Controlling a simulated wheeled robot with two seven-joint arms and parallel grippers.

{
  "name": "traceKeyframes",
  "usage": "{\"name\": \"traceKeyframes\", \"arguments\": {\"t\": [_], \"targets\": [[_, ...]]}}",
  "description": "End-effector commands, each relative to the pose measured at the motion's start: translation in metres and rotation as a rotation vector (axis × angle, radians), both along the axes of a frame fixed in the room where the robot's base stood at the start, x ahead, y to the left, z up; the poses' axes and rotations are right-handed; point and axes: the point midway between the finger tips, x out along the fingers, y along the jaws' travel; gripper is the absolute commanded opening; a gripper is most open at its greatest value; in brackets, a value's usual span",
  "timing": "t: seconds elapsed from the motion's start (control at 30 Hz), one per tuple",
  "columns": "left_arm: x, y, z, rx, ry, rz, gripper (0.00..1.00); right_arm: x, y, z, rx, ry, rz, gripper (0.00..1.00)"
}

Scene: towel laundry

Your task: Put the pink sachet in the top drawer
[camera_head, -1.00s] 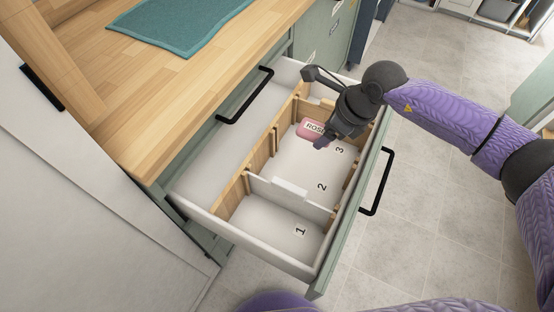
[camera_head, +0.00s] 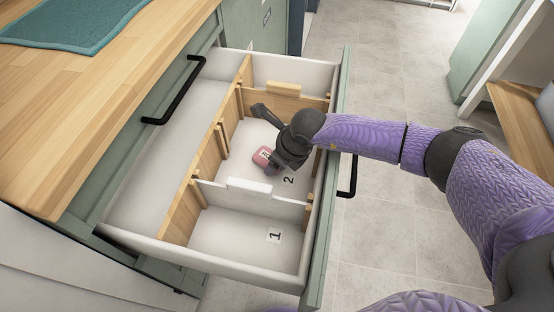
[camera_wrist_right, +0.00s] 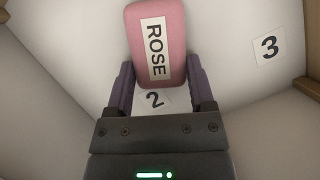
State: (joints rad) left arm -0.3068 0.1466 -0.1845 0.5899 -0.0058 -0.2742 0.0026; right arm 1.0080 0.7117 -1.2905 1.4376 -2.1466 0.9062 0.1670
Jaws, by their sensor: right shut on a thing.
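The pink sachet (camera_head: 262,157), labelled "ROSE", is inside the open top drawer (camera_head: 210,262), low in the compartment with the number 2 label (camera_head: 288,180). My right gripper (camera_head: 269,165) reaches down into this compartment and is shut on the sachet. In the right wrist view the sachet (camera_wrist_right: 155,45) sits between the two fingers, just above the label 2 (camera_wrist_right: 153,99), with a label 3 (camera_wrist_right: 269,47) to the right. I cannot tell whether the sachet touches the drawer floor. My left gripper is not in view.
A white divider (camera_head: 250,197) separates this compartment from the one with label 1 (camera_head: 275,235). A wooden divider (camera_head: 283,99) stands behind, and a long wooden one (camera_head: 208,157) at the left. A teal towel (camera_head: 65,22) lies on the wooden counter (camera_head: 75,105).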

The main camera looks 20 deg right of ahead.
Motion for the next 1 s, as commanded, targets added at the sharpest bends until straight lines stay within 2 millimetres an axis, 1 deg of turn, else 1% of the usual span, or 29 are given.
{"name": "traceKeyframes", "arguments": {"t": [0.07, 0.1, 0.17, 0.2, 0.23, 0.43, 0.5, 0.57, 0.7, 0.8, 0.9, 1.0], "targets": [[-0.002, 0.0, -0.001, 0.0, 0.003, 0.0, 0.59, 0.0, 0.0, -0.002, -0.001, 0.001, 0.0, 0.14], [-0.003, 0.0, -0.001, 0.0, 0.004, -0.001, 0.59, 0.0, 0.0, -0.002, -0.001, 0.001, 0.0, 0.73], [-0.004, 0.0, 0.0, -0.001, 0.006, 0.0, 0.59, 0.0, 0.0, -0.002, 0.0, 0.0, 0.0, 0.86], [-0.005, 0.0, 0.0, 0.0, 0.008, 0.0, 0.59, 0.0, 0.0, -0.002, 0.0, 0.0, 0.0, 0.95], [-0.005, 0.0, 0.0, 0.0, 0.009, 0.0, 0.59, 0.0, 0.0, -0.002, 0.0, 0.0, 0.0, 1.0], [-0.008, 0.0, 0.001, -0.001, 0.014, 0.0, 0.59, 0.0, 0.0, -0.001, 0.0, 0.0, 0.0, 1.0], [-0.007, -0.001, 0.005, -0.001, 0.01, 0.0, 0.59, 0.0, -0.001, 0.005, -0.001, -0.002, 0.001, 1.0], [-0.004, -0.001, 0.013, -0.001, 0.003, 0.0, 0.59, -0.004, -0.003, 0.018, -0.002, -0.003, 0.0, 1.0], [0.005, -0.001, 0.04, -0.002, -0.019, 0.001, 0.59, -0.016, -0.012, 0.06, -0.002, -0.006, 0.0, 1.0], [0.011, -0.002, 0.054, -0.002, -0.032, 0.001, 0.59, -0.025, -0.017, 0.084, -0.001, -0.006, -0.001, 1.0], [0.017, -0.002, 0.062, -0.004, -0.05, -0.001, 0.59, -0.032, -0.022, 0.101, -0.002, -0.003, 0.0, 1.0], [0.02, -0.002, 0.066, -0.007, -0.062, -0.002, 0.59, -0.036, -0.025, 0.111, -0.001, -0.002, 0.0, 1.0]]}}
